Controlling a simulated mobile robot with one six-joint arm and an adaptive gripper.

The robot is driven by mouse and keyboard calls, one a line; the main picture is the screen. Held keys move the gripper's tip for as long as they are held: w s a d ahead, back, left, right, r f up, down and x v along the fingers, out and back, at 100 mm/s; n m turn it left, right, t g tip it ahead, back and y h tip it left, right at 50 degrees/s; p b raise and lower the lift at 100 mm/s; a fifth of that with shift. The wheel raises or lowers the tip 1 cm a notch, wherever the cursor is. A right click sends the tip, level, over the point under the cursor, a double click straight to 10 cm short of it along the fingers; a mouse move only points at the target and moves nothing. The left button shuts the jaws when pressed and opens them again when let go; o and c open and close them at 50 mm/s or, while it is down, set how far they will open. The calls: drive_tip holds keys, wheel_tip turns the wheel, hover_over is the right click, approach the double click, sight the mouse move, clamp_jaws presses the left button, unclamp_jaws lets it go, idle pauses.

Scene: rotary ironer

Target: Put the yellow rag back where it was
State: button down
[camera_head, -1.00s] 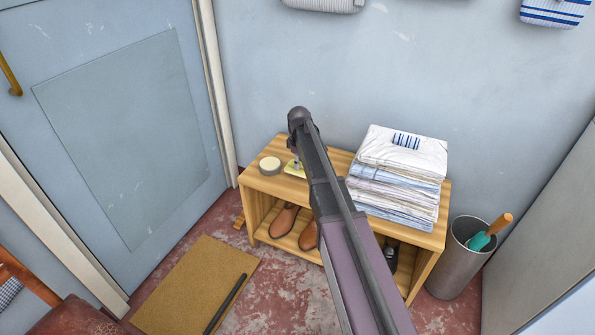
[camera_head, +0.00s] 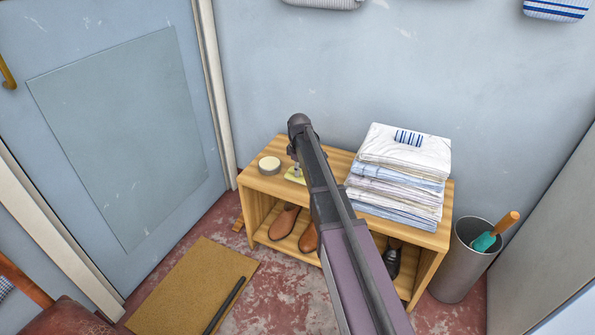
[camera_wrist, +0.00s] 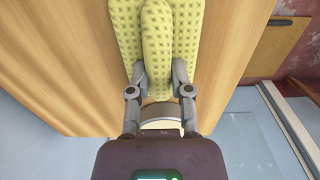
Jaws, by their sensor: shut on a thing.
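The yellow rag (camera_wrist: 126,32) has a green dotted pattern. In the wrist view it lies on the wooden shelf top, and a raised fold of it stands between my fingers. My gripper (camera_wrist: 158,92) is shut on that fold. In the head view a small part of the rag (camera_head: 294,175) shows on the left of the shelf unit's top, beside a round tin (camera_head: 269,165). My arm hides the rest of the rag and most of my gripper there.
The wooden shelf unit (camera_head: 258,187) holds a stack of folded cloths (camera_head: 398,182) on its right and brown shoes (camera_head: 284,222) below. A metal bin (camera_head: 463,265) stands to the right. A brown mat (camera_head: 190,287) lies on the floor at front left.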

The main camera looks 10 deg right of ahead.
drive_tip(key=shift+f, duration=0.15)
drive_tip(key=c, duration=0.5)
unclamp_jaws()
drive_tip(key=shift+c, duration=0.2)
drive_tip(key=shift+r, duration=0.2)
wheel_tip(320, 180, up, 12)
drive_tip(key=p, duration=1.2)
drive_tip(key=s+m, duration=1)
drive_tip(key=s, duration=1.9)
drive_tip(key=shift+s+m, duration=0.35)
drive_tip(key=shift+m, duration=0.05)
